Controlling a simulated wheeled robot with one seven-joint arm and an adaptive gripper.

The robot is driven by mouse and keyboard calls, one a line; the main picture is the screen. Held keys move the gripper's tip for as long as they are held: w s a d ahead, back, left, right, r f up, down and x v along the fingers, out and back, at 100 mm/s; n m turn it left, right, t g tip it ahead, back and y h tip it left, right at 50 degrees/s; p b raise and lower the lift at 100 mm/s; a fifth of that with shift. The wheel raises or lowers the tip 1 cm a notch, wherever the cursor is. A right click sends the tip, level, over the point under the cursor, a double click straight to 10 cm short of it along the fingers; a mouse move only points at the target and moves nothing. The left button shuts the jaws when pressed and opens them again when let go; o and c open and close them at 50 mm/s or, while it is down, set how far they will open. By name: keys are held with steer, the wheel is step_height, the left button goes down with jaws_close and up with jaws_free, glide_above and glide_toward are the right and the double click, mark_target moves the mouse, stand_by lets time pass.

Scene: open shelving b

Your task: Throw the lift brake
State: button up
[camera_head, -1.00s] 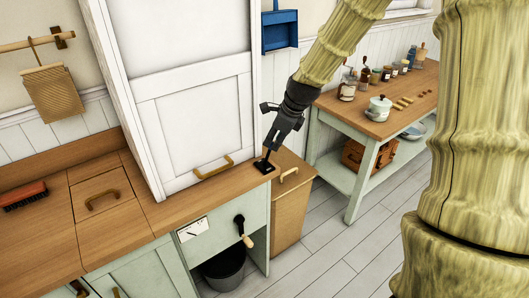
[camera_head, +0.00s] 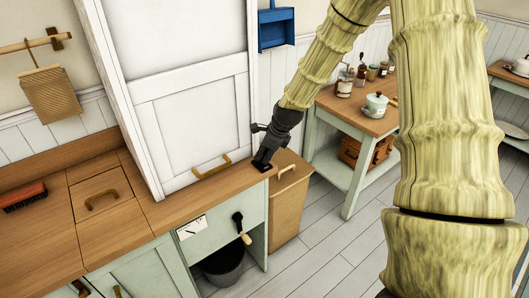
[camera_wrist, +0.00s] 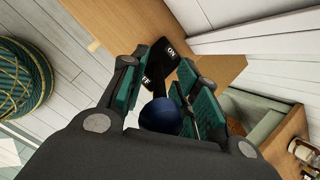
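The lift brake is a small lever on a dark plate (camera_wrist: 166,60) on the counter's right end. "ON" shows on the plate, with other lettering partly covered. The lever's round dark blue knob (camera_wrist: 159,116) sits between my gripper's fingers in the wrist view. My gripper (camera_head: 263,165) comes down over the plate in the head view and hides most of the lever. In the wrist view my gripper's teal-padded fingers (camera_wrist: 160,88) are spread on either side of the knob. Whether either pad touches it is not clear.
A white sliding panel (camera_head: 190,115) with a brass handle stands just left of my gripper. A crank (camera_head: 241,229) and a dark bucket (camera_head: 224,266) are below the counter (camera_head: 190,212). A side table (camera_head: 360,112) with jars stands right; open floor lies between.

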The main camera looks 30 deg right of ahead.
steer(key=shift+w+f, duration=0.1)
steer(key=shift+f, duration=0.1)
steer(key=shift+c, duration=0.5)
jaws_close()
steer(key=shift+w+r, duration=0.1)
